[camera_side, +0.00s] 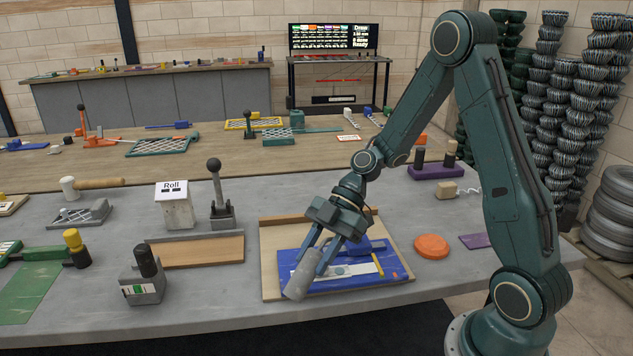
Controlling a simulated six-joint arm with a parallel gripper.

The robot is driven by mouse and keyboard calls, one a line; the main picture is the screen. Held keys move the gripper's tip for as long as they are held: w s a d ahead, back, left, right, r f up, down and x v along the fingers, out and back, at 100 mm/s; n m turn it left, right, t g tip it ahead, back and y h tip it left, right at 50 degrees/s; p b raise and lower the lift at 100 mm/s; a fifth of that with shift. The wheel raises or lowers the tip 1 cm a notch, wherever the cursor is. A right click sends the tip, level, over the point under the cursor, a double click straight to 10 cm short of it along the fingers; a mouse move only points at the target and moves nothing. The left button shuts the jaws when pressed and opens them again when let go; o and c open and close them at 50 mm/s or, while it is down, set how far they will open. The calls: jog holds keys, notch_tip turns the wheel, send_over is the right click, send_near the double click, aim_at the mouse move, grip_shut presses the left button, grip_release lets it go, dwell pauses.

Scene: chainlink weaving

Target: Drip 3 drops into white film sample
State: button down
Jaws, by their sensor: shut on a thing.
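My gripper (308,266) is shut on a grey cylinder (297,281), which it holds tilted over the front left part of a blue plate (400,287). The cylinder's lower end points down and left, and its upper part is between my fingers. A whitish strip (345,270) lies on the blue plate just right of the fingers, partly hidden by them. I cannot tell for sure whether this strip is the white film sample. No drops can be made out. Whether the cylinder touches the plate cannot be told.
The plate lies on a wooden tray (268,240) with a raised back edge. An orange disc (431,246) is to the right. A small grey block with a black knob (143,277), a lever stand (220,205) and a box marked "Roll" (174,207) stand to the left.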

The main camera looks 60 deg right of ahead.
jog(key=shift+r, duration=0.1)
jog(key=shift+r, duration=3.4)
jog(key=shift+a+g+h, duration=0.1)
jog(key=shift+g+h, duration=0.2)
jog(key=shift+h, duration=2.1)
jog(key=shift+g+h, duration=0.3)
jog(key=shift+h, duration=2)
jog(key=shift+w, duration=0.1)
